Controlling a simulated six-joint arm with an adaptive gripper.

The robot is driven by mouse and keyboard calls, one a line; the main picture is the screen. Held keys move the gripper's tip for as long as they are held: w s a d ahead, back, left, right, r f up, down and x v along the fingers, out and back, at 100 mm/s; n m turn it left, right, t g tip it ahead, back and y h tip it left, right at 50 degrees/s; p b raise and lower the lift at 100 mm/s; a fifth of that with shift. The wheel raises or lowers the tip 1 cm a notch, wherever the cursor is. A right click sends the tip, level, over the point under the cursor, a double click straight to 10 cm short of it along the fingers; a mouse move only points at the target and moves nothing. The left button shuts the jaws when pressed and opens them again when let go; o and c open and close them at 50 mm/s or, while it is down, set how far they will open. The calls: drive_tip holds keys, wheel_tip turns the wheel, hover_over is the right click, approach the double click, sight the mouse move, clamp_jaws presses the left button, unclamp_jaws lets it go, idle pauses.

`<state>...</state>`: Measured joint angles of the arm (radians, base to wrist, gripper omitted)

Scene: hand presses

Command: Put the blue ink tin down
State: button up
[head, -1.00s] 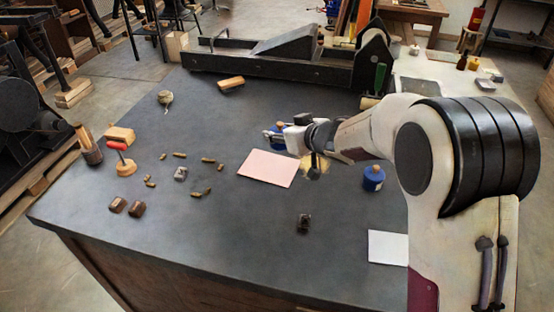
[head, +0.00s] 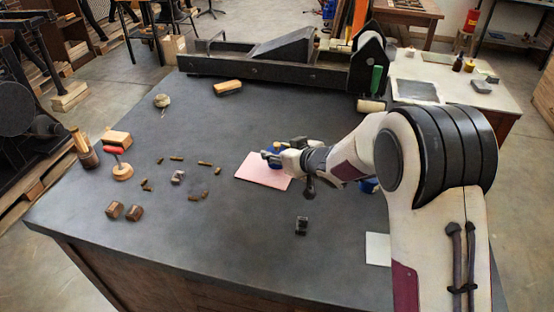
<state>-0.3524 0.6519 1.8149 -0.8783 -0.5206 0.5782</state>
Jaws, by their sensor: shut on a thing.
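My gripper (head: 269,155) is shut on a small blue tin (head: 274,149), near the middle of the dark bench. The fingers hide part of the tin. The tin shows over the far right part of a pink sheet (head: 257,173); I cannot tell whether it touches the sheet or hangs just above it. A second blue container (head: 369,186) stands on the bench to the right, mostly hidden behind my arm.
Small brass-coloured pieces (head: 204,163) lie left of the sheet. A red-handled tool (head: 121,168), brown blocks (head: 134,213), a dark small object (head: 301,225) and a white sheet (head: 378,248) lie around. A long black press (head: 270,70) lines the back. The bench's front middle is clear.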

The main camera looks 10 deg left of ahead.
drive_tip(key=shift+f, duration=1.35)
drive_tip(key=shift+f, duration=0.15)
drive_tip(key=o, duration=1.3)
drive_tip(key=shift+d, duration=0.1)
drive_tip(key=shift+s+d+r, duration=0.35)
drive_tip(key=shift+s+r, duration=0.05)
drive_tip(key=shift+r, duration=0.05)
drive_tip(key=shift+v, duration=5.3)
